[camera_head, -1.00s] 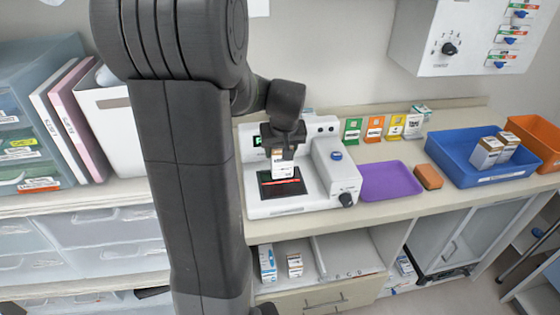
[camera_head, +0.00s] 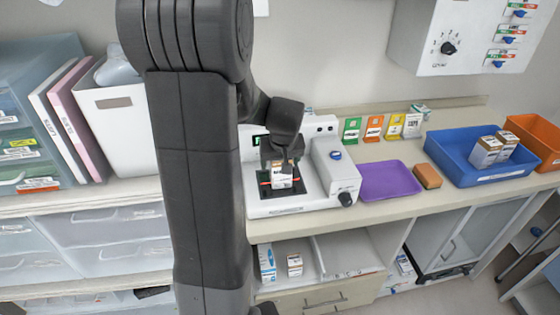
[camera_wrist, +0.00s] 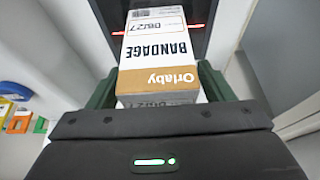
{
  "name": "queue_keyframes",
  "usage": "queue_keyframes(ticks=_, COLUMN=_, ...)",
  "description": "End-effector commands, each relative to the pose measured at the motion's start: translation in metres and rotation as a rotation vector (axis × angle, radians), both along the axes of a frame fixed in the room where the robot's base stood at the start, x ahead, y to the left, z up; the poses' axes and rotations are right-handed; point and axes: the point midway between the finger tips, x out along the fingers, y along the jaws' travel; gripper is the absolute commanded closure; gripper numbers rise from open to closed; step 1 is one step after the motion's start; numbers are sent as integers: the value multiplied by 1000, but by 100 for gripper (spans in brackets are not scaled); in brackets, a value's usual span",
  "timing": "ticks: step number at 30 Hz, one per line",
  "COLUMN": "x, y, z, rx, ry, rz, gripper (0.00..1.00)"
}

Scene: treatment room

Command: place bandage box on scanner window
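The bandage box (camera_head: 281,179) is white with an orange-brown end. In the wrist view the bandage box (camera_wrist: 158,55) reads "BANDAGE" and "Orlaby" and sits between the fingers of my gripper (camera_wrist: 160,95). My gripper (camera_head: 281,164) is shut on it, over the scanner. The scanner (camera_head: 315,196) is a white device on the counter, with a black scanner window (camera_head: 293,188) crossed by a red line. The box is over the window; its lower end looks at or close to the glass, and I cannot tell whether it touches. My arm hides part of the scanner's left side.
A purple tray (camera_head: 388,180) and a brown block (camera_head: 427,176) lie right of the scanner. Beyond them is a blue bin (camera_head: 460,172) holding boxes, and an orange bin (camera_head: 541,137). Several coloured cards stand along the wall. A shelf below holds small boxes.

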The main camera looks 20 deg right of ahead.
Motion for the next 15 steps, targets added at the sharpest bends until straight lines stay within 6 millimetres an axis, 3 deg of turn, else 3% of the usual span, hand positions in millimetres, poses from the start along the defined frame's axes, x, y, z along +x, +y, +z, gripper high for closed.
queue_keyframes(ticks=8, x=-1, y=0, z=8, rx=-2, ry=-3, rz=0, gripper=26)
queue_keyframes(ticks=15, x=-16, y=3, z=46, rx=-3, ry=-5, rz=-2, gripper=26)
